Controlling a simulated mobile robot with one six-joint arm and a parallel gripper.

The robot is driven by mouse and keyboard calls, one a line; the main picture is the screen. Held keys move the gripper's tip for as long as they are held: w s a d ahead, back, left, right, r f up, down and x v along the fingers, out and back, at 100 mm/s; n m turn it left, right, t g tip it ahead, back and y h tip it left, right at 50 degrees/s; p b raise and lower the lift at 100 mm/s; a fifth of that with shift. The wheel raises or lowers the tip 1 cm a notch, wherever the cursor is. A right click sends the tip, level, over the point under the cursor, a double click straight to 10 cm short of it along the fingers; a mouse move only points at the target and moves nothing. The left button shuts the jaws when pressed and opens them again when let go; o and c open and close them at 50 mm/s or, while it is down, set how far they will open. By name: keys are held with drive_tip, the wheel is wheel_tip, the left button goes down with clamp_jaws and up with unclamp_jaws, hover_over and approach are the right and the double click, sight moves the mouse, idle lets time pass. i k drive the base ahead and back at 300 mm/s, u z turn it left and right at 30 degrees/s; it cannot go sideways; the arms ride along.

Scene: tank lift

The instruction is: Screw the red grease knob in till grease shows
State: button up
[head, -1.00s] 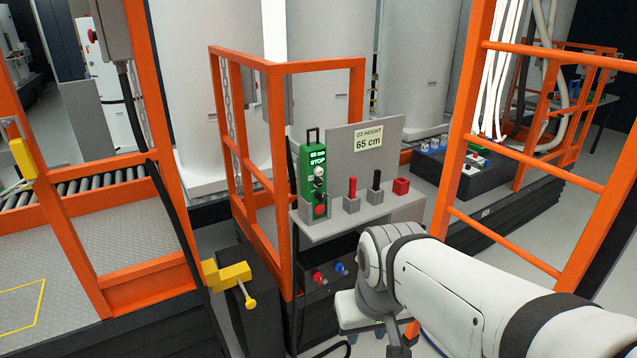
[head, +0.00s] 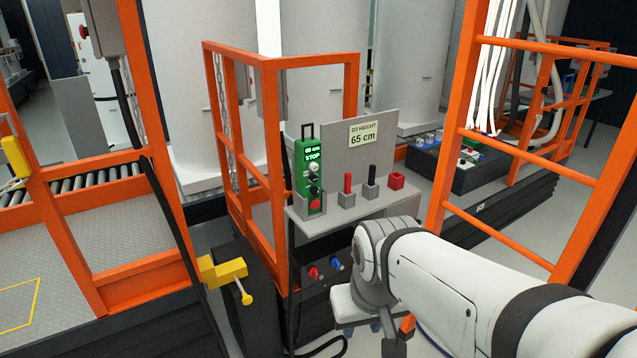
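A small red knob (head: 313,273), which looks like the grease knob, sits on the dark panel (head: 303,292) under the grey shelf. A small blue knob (head: 337,264) is to its right. No grease can be made out at this size. My white arm comes in from the lower right. Its elbow is right of the knobs, and its grey lower link drops out of the bottom of the picture.
The grey shelf (head: 318,223) carries a green STOP pendant (head: 309,175), red and black levers and a red block (head: 396,180). A sign (head: 362,133) reads "D3 HEIGHT 65 cm". Orange rails (head: 455,150) flank it. A yellow bracket (head: 222,271) juts out left.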

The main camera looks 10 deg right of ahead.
sight(313, 272)
drive_tip(key=z, duration=1.4)
drive_tip(key=k, duration=0.95)
drive_tip(key=u, duration=1.3)
drive_tip(key=i, duration=1)
drive_tip(key=u, duration=0.05)
